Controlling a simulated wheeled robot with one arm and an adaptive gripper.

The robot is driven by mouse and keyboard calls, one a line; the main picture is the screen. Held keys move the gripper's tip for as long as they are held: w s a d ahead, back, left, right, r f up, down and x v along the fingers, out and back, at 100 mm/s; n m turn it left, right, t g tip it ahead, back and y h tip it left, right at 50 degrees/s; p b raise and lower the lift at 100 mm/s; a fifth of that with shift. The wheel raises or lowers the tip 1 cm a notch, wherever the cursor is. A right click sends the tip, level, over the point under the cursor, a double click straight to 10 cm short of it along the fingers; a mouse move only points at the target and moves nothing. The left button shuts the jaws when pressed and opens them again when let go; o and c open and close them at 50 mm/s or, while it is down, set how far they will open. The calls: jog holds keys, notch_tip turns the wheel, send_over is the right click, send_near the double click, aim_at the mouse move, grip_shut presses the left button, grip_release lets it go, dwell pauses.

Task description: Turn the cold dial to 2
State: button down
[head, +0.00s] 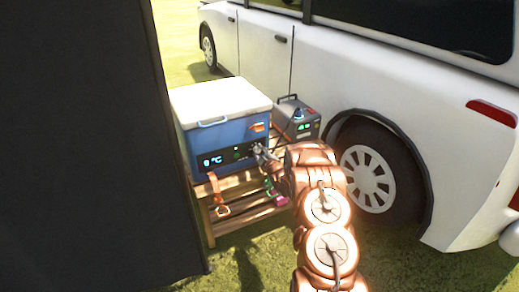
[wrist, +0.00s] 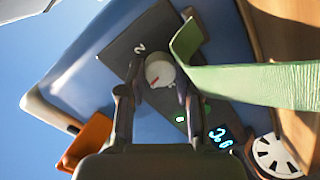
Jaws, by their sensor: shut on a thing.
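The blue cooler (head: 220,137) with a white lid stands on a wooden slatted stand. A short red mark on the dial points toward the lower left of the picture, not at the "2". My gripper (wrist: 157,82) is shut on the dial, one finger on each side. In the head view my gripper (head: 264,157) hides the dial.
A green strap (wrist: 260,84) hangs close by the right finger. An orange strap (head: 217,192) hangs at the front of the wooden stand (head: 238,187). A grey power box (head: 297,119) stands behind, by the white van (head: 400,80). A dark panel (head: 85,140) blocks the left.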

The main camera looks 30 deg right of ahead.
jog(key=m+p, duration=0.3)
jog(key=m, duration=0.1)
jog(key=shift+r+y, duration=0.2)
jog(key=shift+y, duration=0.1)
jog(key=m+p, duration=0.1)
jog(key=m, duration=0.1)
jog(key=shift+f+m+y, duration=0.15)
jog(key=shift+m+y, duration=0.15)
jog(key=shift+m, duration=0.1)
jog(key=shift+m+p, duration=0.6)
jog(key=shift+m, duration=0.2)
jog(key=m+p, duration=0.1)
jog(key=m, duration=0.4)
jog(key=shift+f+y, duration=0.15)
jog(key=shift+y, duration=0.25)
jog(key=shift+m+t, duration=0.4)
jog(key=shift+m, duration=1.3)
jog(key=c, duration=0.8)
grip_release()
